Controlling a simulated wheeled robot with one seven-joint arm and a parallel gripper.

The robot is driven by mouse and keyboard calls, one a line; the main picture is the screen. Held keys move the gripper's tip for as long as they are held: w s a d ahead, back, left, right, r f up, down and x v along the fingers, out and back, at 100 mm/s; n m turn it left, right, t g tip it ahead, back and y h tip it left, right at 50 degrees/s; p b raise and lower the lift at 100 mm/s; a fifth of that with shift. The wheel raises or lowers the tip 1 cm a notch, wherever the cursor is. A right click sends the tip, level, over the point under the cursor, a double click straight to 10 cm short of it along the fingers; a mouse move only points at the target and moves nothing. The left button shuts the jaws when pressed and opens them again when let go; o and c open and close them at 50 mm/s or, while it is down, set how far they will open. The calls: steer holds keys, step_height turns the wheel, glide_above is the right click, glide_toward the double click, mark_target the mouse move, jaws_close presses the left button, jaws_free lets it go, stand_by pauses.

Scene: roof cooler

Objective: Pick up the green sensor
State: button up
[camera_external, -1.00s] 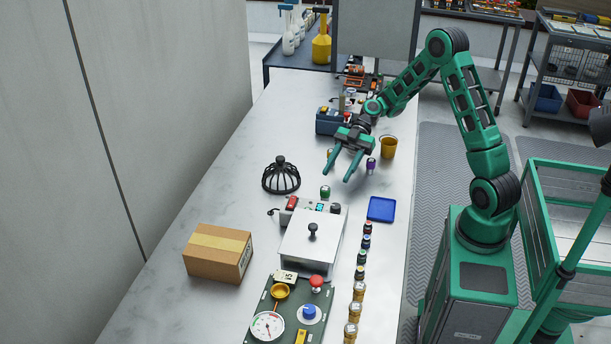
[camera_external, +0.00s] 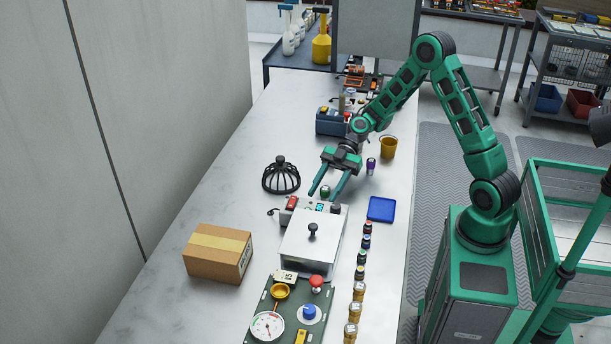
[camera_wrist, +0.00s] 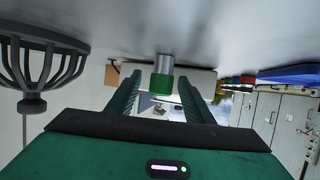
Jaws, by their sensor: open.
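The green sensor (camera_external: 325,190) is a small cylinder with a green cap, standing on the white table. In the wrist view, which appears upside down, its silver body and green cap (camera_wrist: 162,78) show between the two fingers. My gripper (camera_external: 324,196) is open and low, its fingers reaching either side of the sensor in the external view. I see gaps between the sensor and the fingers (camera_wrist: 160,80) in the wrist view; contact is not visible. The fingers partly hide the sensor in the external view.
A black wire cage (camera_external: 281,176) stands left of the sensor. Open table lies further left.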

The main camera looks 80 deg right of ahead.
steer(key=c, duration=1.1)
steer(key=shift+c, duration=0.2)
